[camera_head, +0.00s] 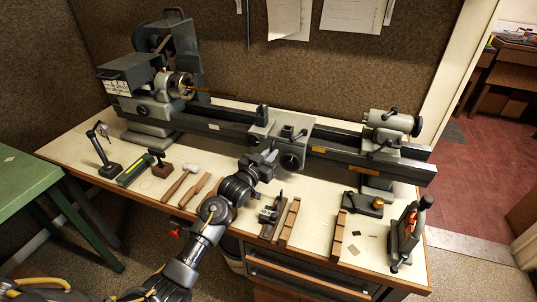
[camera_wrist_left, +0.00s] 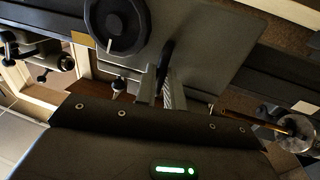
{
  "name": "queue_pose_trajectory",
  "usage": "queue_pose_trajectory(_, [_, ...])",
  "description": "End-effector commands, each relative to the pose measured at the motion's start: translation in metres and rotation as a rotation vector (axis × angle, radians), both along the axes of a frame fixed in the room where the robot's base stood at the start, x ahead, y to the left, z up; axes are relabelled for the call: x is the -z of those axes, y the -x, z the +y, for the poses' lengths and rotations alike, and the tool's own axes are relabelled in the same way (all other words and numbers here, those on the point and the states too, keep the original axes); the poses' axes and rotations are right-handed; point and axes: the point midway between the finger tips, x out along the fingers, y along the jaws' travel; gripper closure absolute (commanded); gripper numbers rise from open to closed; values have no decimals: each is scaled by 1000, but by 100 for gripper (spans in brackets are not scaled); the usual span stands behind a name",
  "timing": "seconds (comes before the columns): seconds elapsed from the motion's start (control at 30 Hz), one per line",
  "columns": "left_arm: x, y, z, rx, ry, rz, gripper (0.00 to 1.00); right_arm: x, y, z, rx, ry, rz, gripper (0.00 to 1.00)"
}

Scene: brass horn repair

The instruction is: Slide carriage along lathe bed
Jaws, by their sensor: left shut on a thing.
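The grey lathe carriage (camera_head: 283,124) sits around the middle of the long lathe bed (camera_head: 341,139). A dark handwheel (camera_head: 291,161) is on its front, at the lower right, and shows large in the left wrist view (camera_wrist_left: 116,24). My left gripper (camera_head: 266,157) is at the front of the carriage, just left of the handwheel. It is shut on a part of the carriage front (camera_wrist_left: 165,62); the exact grip is partly hidden by the fingers. My right gripper is not in view.
The headstock (camera_head: 139,74) with its brass-coloured chuck (camera_head: 180,85) stands left, the tailstock (camera_head: 389,124) right. The bed between is clear on both sides of the carriage.

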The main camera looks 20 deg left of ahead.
Motion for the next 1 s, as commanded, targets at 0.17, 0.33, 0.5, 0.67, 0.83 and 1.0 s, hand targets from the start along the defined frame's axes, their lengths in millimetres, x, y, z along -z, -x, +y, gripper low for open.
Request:
queue_pose_trajectory(0.17, [1,0,0,0,-1,2,68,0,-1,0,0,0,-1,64])
queue_pose_trajectory(0.33, [0,0,1,-1,0,1,67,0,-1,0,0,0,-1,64])
queue_pose_trajectory(0.5, [1,3,2,-1,0,0,67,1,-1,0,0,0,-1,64])
queue_pose_trajectory(0.67, [3,22,7,-2,0,1,67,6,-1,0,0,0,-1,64])
queue_pose_trajectory(0.83, [3,57,16,-1,-1,1,67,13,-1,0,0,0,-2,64])
queue_pose_trajectory(1.0, [3,85,23,0,-1,2,67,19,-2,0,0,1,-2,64])
